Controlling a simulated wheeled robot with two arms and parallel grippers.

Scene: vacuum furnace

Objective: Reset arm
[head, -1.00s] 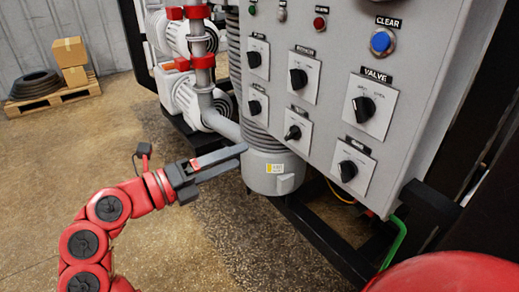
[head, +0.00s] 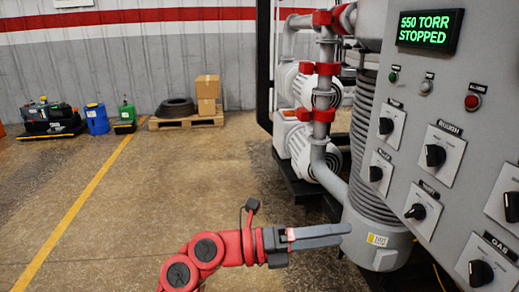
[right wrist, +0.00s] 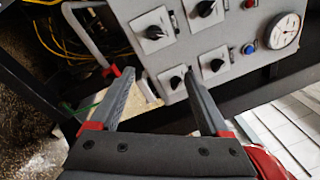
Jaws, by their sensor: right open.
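My right gripper (head: 338,234) shows side-on at the bottom of the head view, at the end of a red jointed arm. Its grey fingers point right, toward the lower part of the grey furnace body (head: 380,238); I cannot tell the gap. In the right wrist view the two fingers (right wrist: 160,75) stand wide apart with nothing held between them. Beyond them is the furnace's control panel (right wrist: 185,55) with several black knobs, a blue button (right wrist: 248,49) and a round gauge (right wrist: 285,30). My left gripper is not in view.
The panel (head: 455,190) fills the right side, with a display (head: 430,30) reading 550 TORR STOPPED. Pipes with red clamps (head: 323,69) stand beside it.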

